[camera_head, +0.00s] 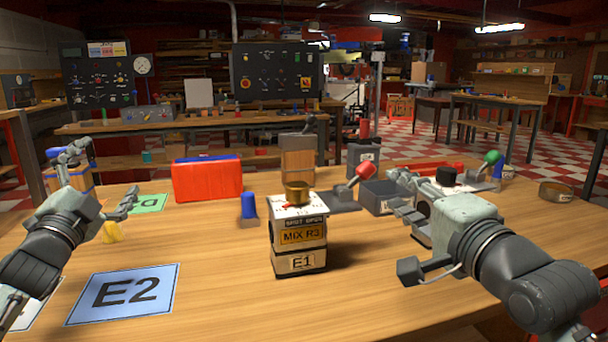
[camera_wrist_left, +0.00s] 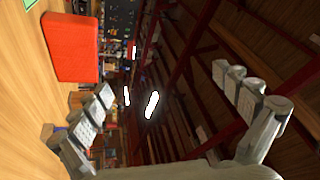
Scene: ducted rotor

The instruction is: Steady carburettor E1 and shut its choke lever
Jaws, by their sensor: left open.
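Carburettor E1 (camera_head: 299,261) stands upright on the wooden table in the middle of the head view. It is a pale block with a yellow MIX R3 plate, a SHUT OPEN strip and a brass cup (camera_head: 297,193) on top. A small red part (camera_head: 291,205), seemingly the choke lever, lies below the cup; its setting is too small to read. My left gripper (camera_head: 100,178) is open and empty, well left of E1; its spread fingers also show in the left wrist view (camera_wrist_left: 172,110). My right gripper (camera_head: 408,202) is right of E1, apart from it; its jaw opening is unclear.
An E2 card (camera_head: 122,294) lies front left. A red box (camera_head: 207,180) and a blue-capped item (camera_head: 249,208) stand left of E1. The front middle is clear.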

